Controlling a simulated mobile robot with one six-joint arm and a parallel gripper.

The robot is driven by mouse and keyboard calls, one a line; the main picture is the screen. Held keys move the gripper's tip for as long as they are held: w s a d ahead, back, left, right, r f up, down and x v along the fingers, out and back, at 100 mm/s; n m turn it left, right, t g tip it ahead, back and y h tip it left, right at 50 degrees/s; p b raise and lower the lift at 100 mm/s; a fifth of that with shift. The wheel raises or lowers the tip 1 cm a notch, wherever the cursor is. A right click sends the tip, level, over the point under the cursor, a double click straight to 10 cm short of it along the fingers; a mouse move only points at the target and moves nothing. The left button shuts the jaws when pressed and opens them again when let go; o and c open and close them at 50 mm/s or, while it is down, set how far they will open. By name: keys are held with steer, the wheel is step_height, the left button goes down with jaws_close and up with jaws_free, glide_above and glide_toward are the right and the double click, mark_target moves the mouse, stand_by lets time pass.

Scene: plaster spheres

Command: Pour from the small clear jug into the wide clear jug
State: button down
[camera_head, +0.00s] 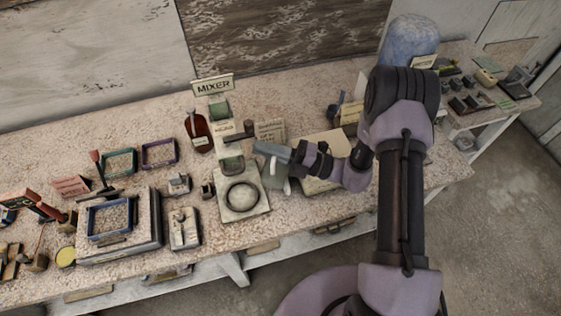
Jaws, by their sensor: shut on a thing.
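My gripper (298,152) reaches in from the right above the worktop, just right of the mixer. It is shut on the small clear jug (271,150), which looks grey-blue and is tipped well over to the left. The wide clear jug (275,179) stands upright on the worktop, directly below the small jug and beside the mixer's base. Its upper part is hidden behind the small jug. I cannot tell whether the two jugs touch. The contents of both are too small to make out.
The mixer (241,205) with its round bowl stands close on the left, its sign (212,86) behind. Trays, cards and small tools crowd the left of the worktop (205,262). A pale board lies under my wrist.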

stand_by(0.4)
steer(key=shift+w+d+r+m+p, duration=0.1)
steer(key=shift+w+m+p, duration=0.25)
steer(key=shift+w+m, duration=0.3)
steer(key=shift+w+r+m, duration=0.15)
steer(key=shift+m, duration=0.2)
steer(key=shift+w+d+m+t+p, duration=0.15)
steer(key=shift+w+m+t+p, duration=0.1)
steer(key=shift+m+t+p, duration=0.1)
steer(key=shift+w+d+m+p, duration=0.1)
steer(key=shift+w+m+p, duration=0.2)
steer(key=shift+w+m, duration=0.25)
stand_by(0.4)
